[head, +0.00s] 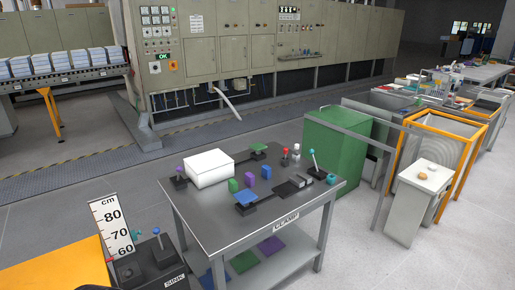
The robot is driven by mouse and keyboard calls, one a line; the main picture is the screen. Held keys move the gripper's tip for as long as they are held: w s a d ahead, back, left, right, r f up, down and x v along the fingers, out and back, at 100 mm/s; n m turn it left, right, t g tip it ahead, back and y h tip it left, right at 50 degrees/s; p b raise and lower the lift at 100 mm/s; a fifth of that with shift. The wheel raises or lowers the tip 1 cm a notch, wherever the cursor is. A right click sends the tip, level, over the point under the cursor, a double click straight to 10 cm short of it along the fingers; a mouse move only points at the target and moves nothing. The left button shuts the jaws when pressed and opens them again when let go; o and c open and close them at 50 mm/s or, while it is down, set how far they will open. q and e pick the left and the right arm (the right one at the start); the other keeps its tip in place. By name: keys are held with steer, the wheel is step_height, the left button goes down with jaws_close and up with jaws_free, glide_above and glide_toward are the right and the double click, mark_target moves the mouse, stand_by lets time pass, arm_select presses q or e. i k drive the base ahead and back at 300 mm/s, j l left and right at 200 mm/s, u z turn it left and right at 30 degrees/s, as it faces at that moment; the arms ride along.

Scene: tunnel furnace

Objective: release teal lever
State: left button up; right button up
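A lever with a teal ball knob (312,153) stands on a dark base at the right end of the table labelled CLAMP (222,236). Its thin stem leans slightly. Beside it, to its left, lie dark and grey flat clamp parts (290,188). A small teal block (331,178) sits near the table's right corner. Another lever with a blue knob (156,231) stands on a dark box labelled SINK (162,262) at the lower left, with a teal piece beside it. Neither of my grippers shows in the head view.
Open floor (370,255) lies to the right.

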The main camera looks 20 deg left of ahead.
mark_target(311, 151)
steer(key=i+u, duration=0.1)
steer(key=u, duration=0.85)
steer(key=i+l+u, duration=0.5)
steer(key=l+u, duration=0.15)
steer(key=i+l+u, duration=0.15)
steer(key=l+u, duration=0.2)
steer(key=i+l, duration=0.15)
steer(key=l, duration=0.2)
steer(key=i+l, duration=0.1)
steer(key=l, duration=0.3)
steer(key=i+l+u, duration=0.1)
steer(key=l, duration=0.25)
steer(key=i+l, duration=0.15)
steer(key=l, duration=0.25)
steer(key=i+l, duration=0.15)
steer(key=l, duration=0.25)
